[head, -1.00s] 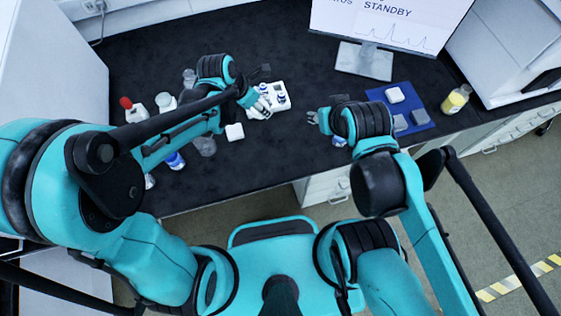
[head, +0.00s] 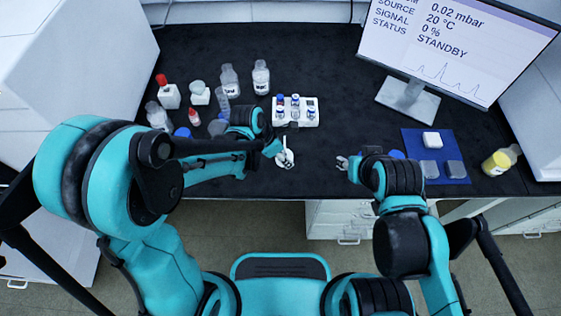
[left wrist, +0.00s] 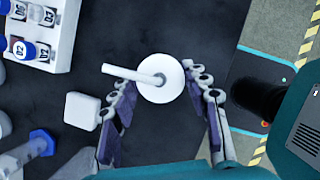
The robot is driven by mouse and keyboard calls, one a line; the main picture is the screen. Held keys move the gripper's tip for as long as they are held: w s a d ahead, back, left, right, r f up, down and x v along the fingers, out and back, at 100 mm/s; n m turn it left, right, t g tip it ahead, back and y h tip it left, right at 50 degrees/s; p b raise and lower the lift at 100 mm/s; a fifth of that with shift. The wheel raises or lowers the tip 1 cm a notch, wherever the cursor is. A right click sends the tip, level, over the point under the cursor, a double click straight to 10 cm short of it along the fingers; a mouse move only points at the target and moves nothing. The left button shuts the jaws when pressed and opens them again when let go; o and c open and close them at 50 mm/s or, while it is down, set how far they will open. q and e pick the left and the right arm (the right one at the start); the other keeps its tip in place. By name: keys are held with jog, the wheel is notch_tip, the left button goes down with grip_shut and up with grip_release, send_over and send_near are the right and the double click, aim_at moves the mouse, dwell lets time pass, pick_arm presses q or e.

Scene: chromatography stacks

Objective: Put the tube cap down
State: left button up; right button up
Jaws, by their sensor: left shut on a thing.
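The tube cap (left wrist: 174,88) is a white disc with a thin white tube sticking out to the left in the left wrist view. It sits between the fingertips of my left gripper (left wrist: 167,82), which is shut on it. In the head view the cap (head: 286,158) shows small and white at my left gripper (head: 281,154), in front of the vial rack. I cannot tell whether it touches the table. My right gripper (head: 343,162) is near the table's front edge, apart from the cap; its jaw opening is too small to make out.
The white vial rack (head: 306,117) stands behind the left gripper. Bottles, including a clear one (head: 261,78), stand at the left. A white block (left wrist: 82,110) lies beside the left finger. A blue mat (head: 412,144) with blocks is at right. Black table behind the right gripper is clear.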

pick_arm(q)
jog(key=shift+w+a+f, duration=0.45)
jog(key=shift+w+f, duration=0.15)
jog(key=shift+w, duration=0.25)
jog(key=shift+f+b, duration=0.2)
jog(key=shift+b, duration=0.15)
notch_tip(320, 180, down, 4)
jog(key=shift+r+b, duration=0.1)
jog(key=shift+b, duration=0.9)
jog(key=shift+r, duration=0.1)
jog(key=o, duration=0.8)
jog(key=shift+c, duration=0.2)
jog(key=o, duration=0.4)
